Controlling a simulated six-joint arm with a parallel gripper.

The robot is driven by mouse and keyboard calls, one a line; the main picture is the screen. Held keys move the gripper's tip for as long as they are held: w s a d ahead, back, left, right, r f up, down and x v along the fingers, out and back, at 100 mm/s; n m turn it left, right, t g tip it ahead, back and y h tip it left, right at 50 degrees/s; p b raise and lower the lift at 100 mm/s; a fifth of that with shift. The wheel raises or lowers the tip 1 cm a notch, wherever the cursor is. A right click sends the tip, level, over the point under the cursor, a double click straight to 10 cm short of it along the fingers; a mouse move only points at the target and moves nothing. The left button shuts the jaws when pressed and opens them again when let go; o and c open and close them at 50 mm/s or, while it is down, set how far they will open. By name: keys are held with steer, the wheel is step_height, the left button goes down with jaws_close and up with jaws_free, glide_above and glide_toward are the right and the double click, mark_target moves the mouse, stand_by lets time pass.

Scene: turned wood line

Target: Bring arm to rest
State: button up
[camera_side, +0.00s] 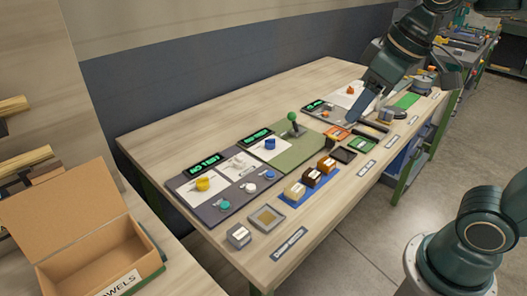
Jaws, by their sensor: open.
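My gripper (366,98) hangs from my arm at the upper right, over the far part of the wooden bench (160,133). It is small and dark here and no held object shows in it. It is above or beside a grey panel with a white sheet (345,97) and a small orange piece (351,90). My arm hides part of that station, and I cannot tell the gap between the fingertips and the bench.
Grey test panels hold a yellow piece (202,184), a white piece (239,162) and a blue piece (270,143). A green-knobbed lever (292,118) stands up nearby. Blocks sit on a blue tray (293,203). An open cardboard box (75,270) is lower left. The bench's back left is bare.

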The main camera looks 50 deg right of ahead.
steer(key=s+d+f+m+t, duration=0.1)
steer(key=s+f+m, duration=0.1)
steer(key=s+f, duration=0.2)
steer(key=shift+s+d, duration=0.15)
steer(key=shift+s, duration=1.5)
